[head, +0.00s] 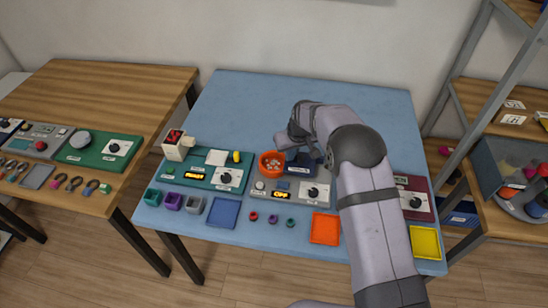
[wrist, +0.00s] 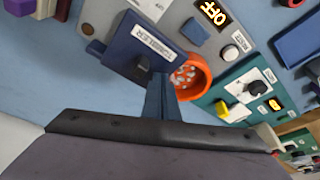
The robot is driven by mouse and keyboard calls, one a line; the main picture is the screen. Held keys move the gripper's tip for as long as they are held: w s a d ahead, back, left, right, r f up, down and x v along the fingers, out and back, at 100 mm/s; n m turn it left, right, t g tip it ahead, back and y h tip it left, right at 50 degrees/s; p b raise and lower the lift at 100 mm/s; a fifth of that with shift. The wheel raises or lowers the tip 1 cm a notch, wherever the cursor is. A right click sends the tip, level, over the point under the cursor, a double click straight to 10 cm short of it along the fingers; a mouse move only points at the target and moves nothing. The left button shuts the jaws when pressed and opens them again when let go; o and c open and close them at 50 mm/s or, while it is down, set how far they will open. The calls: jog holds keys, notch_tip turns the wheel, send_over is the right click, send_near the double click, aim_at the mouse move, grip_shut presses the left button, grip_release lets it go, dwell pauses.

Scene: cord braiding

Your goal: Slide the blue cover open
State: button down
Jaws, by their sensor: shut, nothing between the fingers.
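The blue cover is a dark blue block (wrist: 128,50) with a white label reading TUMBLER. It sits at the back of a grey panel, and in the head view (head: 297,169) it is just left of my forearm. It appears shut, but its underside is hidden. A small black knob stands on its face in the wrist view. My gripper (wrist: 160,82) is shut and empty, its fingertips close beside the cover's edge, between it and the orange bowl. I cannot tell whether they touch it. In the head view my wrist partly hides the fingers.
An orange bowl (head: 271,163) with small pale pieces stands left of the cover. The grey panel has an OFF display (head: 282,195) and a black dial (head: 313,192). A green panel (head: 205,176) lies left, a maroon one (head: 418,198) right. The table behind is clear.

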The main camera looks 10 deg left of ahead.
jog(key=shift+s+f, duration=0.3)
jog(key=shift+w+r+p, duration=0.1)
jog(key=shift+r+p, duration=0.4)
jog(key=shift+r, duration=0.1)
notch_tip(320, 180, up, 10)
jog(key=p, duration=0.6)
jog(key=shift+w, duration=0.2)
